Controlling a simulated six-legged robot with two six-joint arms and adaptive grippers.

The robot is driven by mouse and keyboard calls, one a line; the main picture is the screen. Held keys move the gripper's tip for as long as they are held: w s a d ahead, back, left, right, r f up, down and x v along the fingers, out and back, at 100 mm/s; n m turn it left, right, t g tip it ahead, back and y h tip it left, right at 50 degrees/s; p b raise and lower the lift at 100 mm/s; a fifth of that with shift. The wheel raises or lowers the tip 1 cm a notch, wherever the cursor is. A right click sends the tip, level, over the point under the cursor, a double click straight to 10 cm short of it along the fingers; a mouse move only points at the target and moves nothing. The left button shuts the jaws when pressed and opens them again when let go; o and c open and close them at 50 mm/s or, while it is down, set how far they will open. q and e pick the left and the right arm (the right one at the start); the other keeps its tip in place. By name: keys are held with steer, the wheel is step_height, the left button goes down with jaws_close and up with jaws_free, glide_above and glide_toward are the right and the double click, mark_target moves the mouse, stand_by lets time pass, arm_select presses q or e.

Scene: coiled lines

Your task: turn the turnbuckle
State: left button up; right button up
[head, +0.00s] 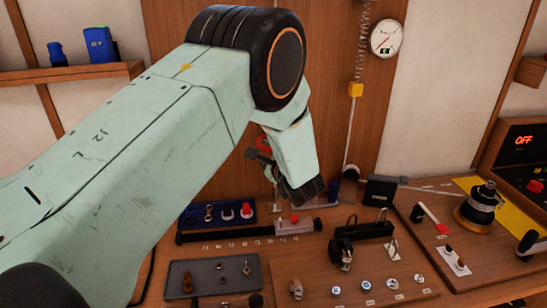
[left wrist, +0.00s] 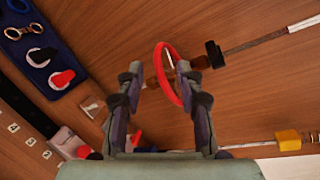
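A red ring (left wrist: 159,66), which looks like the hand ring of the turnbuckle, shows in the left wrist view on a thin line with brown and black fittings. In the head view the red ring (head: 263,143) is partly hidden behind my left arm. My left gripper (left wrist: 159,70) is open, with one finger on each side of the ring's near part; the right finger is very close to it, and I cannot tell whether they touch. In the head view my left gripper (head: 257,157) is small and partly covered. My right gripper is not in view.
A round gauge (head: 386,37) and a coiled line with a yellow block (head: 355,90) hang on the wall at the right. Below, a blue tray (head: 190,222), a grey tray (head: 180,268) and a black kettle-like device (head: 480,207) crowd the bench. A panel reads OFF (head: 524,140).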

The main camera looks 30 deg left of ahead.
arm_select(q)
steer(key=v, duration=0.5)
steer(key=shift+r, duration=0.1)
steer(key=shift+s+d, duration=0.1)
stand_by(0.4)
